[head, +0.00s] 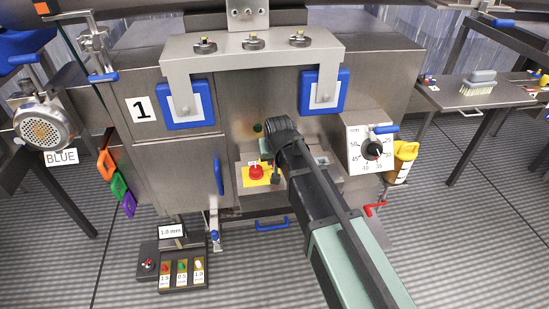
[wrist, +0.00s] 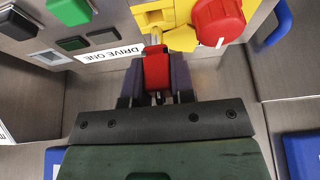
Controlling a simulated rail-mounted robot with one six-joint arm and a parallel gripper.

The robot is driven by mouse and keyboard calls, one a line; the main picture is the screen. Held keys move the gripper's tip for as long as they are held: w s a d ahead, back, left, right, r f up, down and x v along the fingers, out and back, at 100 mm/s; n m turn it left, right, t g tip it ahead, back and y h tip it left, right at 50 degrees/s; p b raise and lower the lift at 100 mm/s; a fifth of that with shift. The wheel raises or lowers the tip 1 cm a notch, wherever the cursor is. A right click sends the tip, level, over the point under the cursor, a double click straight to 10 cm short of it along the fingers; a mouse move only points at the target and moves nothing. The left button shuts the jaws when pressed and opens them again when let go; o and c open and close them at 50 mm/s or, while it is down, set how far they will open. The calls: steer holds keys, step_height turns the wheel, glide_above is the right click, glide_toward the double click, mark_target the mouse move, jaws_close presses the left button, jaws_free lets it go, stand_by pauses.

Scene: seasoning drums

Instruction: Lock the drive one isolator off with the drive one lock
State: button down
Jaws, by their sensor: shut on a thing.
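The drive one isolator is a red rotary knob (wrist: 218,22) on a yellow plate (wrist: 152,6), beside an upside-down DRIVE ONE label (wrist: 112,52) in the wrist view. The knob also shows in the head view (head: 256,171), left of my arm. My gripper (wrist: 157,78) is shut on the red lock (wrist: 157,66), with a dark finger on either side. The lock's metal shackle end is right at the yellow part of the isolator. I cannot tell whether it passes through a hole there. In the head view my arm hides the lock.
Green and black buttons (wrist: 68,10) sit left of the isolator in the wrist view. A grey dial box (head: 368,145) and a yellow bottle-like item (head: 403,160) stand right of my arm.

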steer(key=shift+f+b, duration=1.9)
steer(key=shift+b, duration=0.05)
steer(key=c, duration=0.9)
jaws_free()
steer(key=shift+r, duration=0.1)
steer(key=p+v, duration=1)
steer(key=shift+r, duration=0.3)
